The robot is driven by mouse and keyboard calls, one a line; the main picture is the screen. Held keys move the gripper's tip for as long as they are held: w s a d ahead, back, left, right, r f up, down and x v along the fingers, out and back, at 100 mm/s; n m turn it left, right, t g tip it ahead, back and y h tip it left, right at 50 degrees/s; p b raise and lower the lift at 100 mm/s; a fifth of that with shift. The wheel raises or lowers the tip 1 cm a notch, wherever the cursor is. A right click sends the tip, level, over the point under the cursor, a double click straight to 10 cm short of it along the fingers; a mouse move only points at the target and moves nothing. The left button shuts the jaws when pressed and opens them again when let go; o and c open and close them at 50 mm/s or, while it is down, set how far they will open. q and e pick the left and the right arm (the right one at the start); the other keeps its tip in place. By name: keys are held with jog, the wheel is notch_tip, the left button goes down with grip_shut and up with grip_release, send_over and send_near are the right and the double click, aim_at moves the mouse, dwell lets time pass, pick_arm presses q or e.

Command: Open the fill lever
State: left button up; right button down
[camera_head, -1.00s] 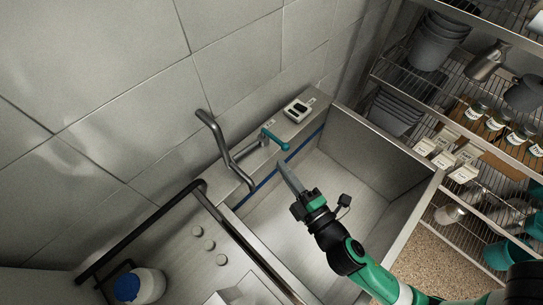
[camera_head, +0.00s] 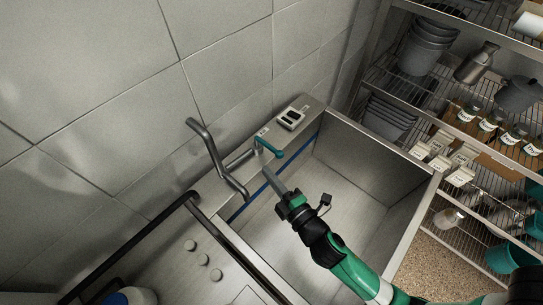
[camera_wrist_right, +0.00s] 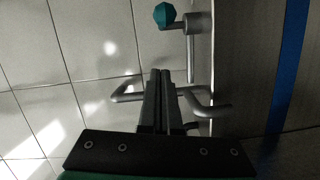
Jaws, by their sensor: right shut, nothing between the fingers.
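The teal fill lever (camera_head: 271,147) sits on the metal ledge behind the sink, beside a bent grey spout (camera_head: 207,152). It slants down to the right over the ledge. In the right wrist view its teal end (camera_wrist_right: 165,14) is at the top, beyond my fingertips. My right gripper (camera_head: 264,169) is shut and empty, just in front of the lever near its left end. The fingers (camera_wrist_right: 163,74) look apart from the teal end in the wrist view. The head view does not settle whether they touch the lever. My left gripper is not in view.
The sink basin (camera_head: 345,172) is empty under my right arm. A switch box (camera_head: 292,118) stands on the ledge right of the lever. A black rail (camera_head: 130,245) runs at the left. Wire shelves (camera_head: 455,100) with pots and jars stand at the right.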

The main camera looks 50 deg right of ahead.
jog(key=w+d+f+p, duration=0.1)
jog(key=w+d+p, duration=0.1)
jog(key=d, duration=0.3)
jog(key=shift+w+p, duration=0.35)
jog(key=shift+w, duration=0.5)
jog(key=shift+a, duration=0.1)
